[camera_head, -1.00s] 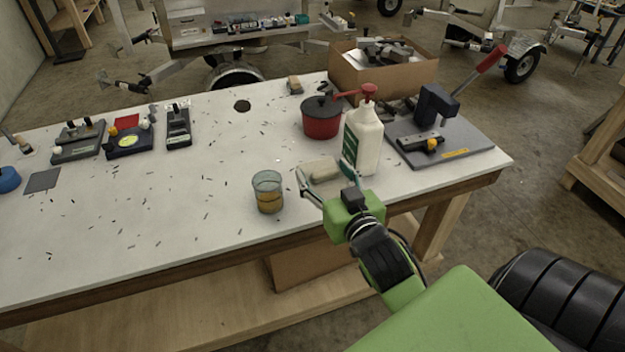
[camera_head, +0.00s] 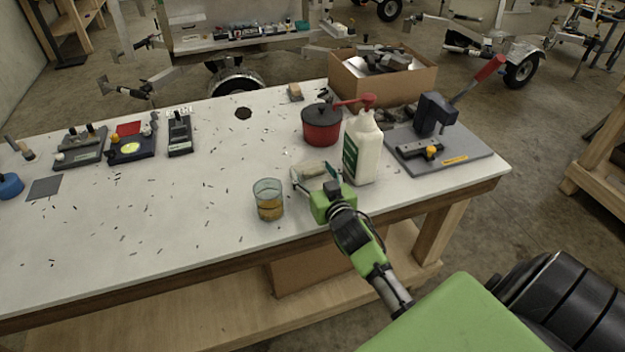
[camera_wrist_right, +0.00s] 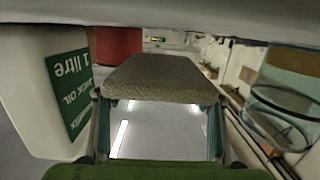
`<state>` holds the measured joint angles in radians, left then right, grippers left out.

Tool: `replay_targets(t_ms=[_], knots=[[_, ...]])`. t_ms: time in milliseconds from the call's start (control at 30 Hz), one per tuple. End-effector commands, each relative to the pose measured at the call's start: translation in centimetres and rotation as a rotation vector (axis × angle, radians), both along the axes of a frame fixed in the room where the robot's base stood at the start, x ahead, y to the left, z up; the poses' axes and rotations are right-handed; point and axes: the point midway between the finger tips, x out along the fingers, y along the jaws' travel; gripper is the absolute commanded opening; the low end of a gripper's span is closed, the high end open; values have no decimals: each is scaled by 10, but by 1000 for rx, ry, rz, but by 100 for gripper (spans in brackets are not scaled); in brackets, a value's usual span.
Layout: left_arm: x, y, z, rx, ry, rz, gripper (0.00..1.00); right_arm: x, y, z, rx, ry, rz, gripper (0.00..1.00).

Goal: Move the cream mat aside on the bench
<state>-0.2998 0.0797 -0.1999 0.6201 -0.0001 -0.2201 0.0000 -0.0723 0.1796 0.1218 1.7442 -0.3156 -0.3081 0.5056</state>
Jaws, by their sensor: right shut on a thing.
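The cream mat (camera_head: 312,169) shows in the head view as a small pale slab near the bench's front edge, between a glass and a white bottle. My right gripper (camera_head: 315,175) is shut on the mat, with a finger on either side. In the right wrist view, the mat (camera_wrist_right: 160,78) spans between the two fingers, its grainy edge facing the camera. I cannot tell whether it touches the bench top or is held just above it. My left gripper is not in view.
The glass with amber liquid (camera_head: 268,199) stands close left; it also shows in the wrist view (camera_wrist_right: 283,100). The white oil bottle (camera_head: 362,148) stands close right, the red pot (camera_head: 321,128) behind. A grey press (camera_head: 437,150) is at right. The bench's left middle (camera_head: 150,205) has only small scraps.

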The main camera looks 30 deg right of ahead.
Motion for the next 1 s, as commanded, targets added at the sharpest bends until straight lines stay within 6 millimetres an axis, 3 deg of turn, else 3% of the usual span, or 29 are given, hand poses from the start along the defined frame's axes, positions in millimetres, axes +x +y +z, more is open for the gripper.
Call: replay_targets(t_ms=[133, 267, 667, 700, 733, 1000], knots=[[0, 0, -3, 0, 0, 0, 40, 6, -2, -23, 3, 3, -1, 41], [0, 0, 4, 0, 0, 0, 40, 6, -2, -31, 3, 0, -1, 41], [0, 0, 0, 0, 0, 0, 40, 6, -2, -38, 0, 0, 0, 41], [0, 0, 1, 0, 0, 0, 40, 6, -2, -37, 0, 0, 0, 70], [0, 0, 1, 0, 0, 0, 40, 6, -2, -37, 0, 0, 0, 77], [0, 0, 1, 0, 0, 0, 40, 6, -2, -37, 0, 0, 0, 79]])
